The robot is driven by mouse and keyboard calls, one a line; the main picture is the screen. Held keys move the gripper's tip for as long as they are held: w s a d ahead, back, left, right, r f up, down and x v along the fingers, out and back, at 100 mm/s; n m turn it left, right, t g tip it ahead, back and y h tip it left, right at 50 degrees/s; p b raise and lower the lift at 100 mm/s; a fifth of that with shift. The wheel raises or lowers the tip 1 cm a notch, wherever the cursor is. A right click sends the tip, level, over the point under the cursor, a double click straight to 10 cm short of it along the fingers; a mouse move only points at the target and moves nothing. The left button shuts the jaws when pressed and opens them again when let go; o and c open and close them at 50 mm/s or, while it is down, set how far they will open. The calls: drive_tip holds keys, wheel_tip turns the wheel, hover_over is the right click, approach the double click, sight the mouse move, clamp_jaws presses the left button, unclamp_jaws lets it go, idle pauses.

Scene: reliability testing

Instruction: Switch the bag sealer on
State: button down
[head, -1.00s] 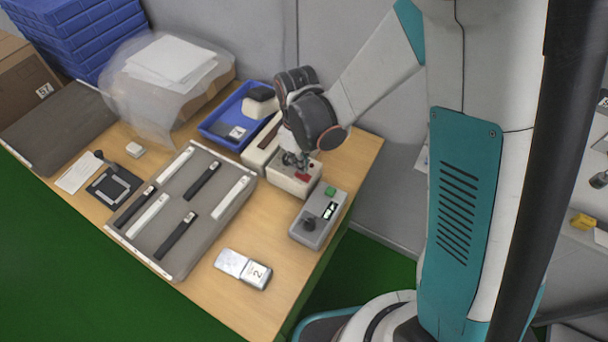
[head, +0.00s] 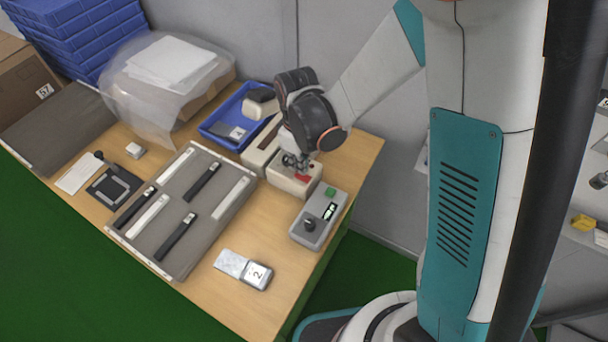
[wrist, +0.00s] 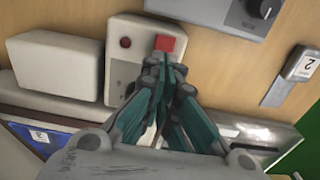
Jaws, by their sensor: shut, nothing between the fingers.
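The bag sealer looks like a cream unit (head: 282,181) near the table's back right edge, with a long pale bar beside it. Its front box also shows in the wrist view (wrist: 122,68). A red rocker switch (wrist: 165,43) sits on its top, with a small red round spot to the left of it. The switch also shows in the head view (head: 302,179). My gripper (wrist: 165,66) is shut and empty, over the box. In the wrist view its tips lie just below the switch; I cannot tell whether they touch it. The fingers hide part of the box.
A grey control box (head: 309,232) with a green button and black knob stands close by. A blue bin (head: 207,132) is behind. A grey tray (head: 171,263) with several strips and a device marked 2 (head: 233,263) lie in front. Bare wood (head: 225,310) shows at the front.

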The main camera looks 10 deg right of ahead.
drive_tip(key=shift+f+b, duration=0.95)
drive_tip(key=shift+f, duration=0.15)
idle(0.6)
drive_tip(key=shift+r, duration=0.15)
drive_tip(key=shift+r+p, duration=2.3)
drive_tip(key=shift+r, duration=1.1)
drive_tip(key=shift+r, duration=0.1)
